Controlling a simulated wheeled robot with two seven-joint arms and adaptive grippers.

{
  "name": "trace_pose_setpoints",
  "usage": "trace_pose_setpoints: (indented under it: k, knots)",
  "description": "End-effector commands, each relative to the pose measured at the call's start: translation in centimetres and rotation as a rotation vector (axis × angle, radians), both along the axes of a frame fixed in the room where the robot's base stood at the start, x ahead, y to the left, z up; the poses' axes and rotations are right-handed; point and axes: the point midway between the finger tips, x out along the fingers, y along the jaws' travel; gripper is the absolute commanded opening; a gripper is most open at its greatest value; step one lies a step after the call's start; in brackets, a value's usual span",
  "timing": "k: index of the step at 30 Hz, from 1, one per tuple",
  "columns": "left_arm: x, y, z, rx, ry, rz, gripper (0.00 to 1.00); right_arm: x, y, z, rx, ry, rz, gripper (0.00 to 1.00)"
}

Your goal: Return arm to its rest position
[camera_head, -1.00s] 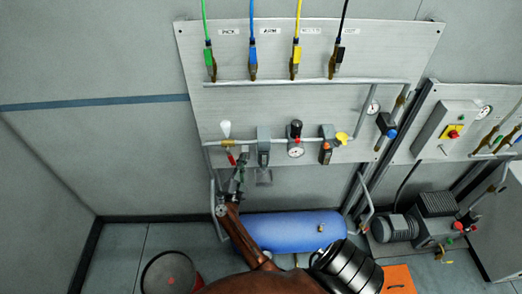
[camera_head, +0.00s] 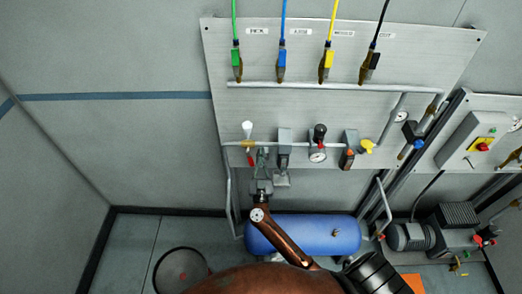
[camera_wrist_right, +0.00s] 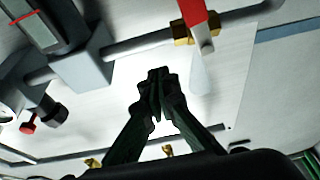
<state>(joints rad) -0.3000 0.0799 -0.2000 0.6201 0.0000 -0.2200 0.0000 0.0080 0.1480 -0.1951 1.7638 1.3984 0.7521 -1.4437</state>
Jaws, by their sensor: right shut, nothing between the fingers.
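My right arm (camera_head: 285,238) rises from the bottom of the head view, in front of the blue tank. A red lever on a brass fitting (camera_wrist_right: 192,30) shows beyond the fingertips to the right. My left gripper is not in view.
The blue tank (camera_head: 330,234) lies below the panel. A pressure gauge (camera_head: 317,155) and other fittings sit along the panel's lower pipe. A motor unit (camera_head: 420,232) stands at the right, and a round dark bin (camera_head: 181,273) at the bottom left. The wall at left is clear.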

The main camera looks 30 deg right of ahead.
Motion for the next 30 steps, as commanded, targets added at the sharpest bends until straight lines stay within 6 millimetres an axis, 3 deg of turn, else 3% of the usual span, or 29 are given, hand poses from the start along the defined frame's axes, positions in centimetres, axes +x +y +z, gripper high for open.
trace_pose_setpoints:
  k: [15, 19, 23, 26, 30]
  knots:
    - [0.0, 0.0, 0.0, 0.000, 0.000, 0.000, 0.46, -0.9, -1.3, 0.0, -0.004, 0.002, -0.021, 0.00]
    - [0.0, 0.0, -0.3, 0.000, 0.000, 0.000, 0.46, -0.8, -1.0, -1.9, -0.018, 0.024, 0.001, 0.00]
    - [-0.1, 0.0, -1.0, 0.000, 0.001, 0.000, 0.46, -0.9, -0.2, -8.1, -0.051, 0.102, 0.083, 0.00]
    - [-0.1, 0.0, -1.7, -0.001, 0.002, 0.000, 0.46, -1.7, 0.9, -15.0, -0.071, 0.203, 0.177, 0.00]
    - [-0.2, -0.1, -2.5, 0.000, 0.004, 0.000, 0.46, -4.1, 2.3, -24.8, -0.071, 0.370, 0.302, 0.00]
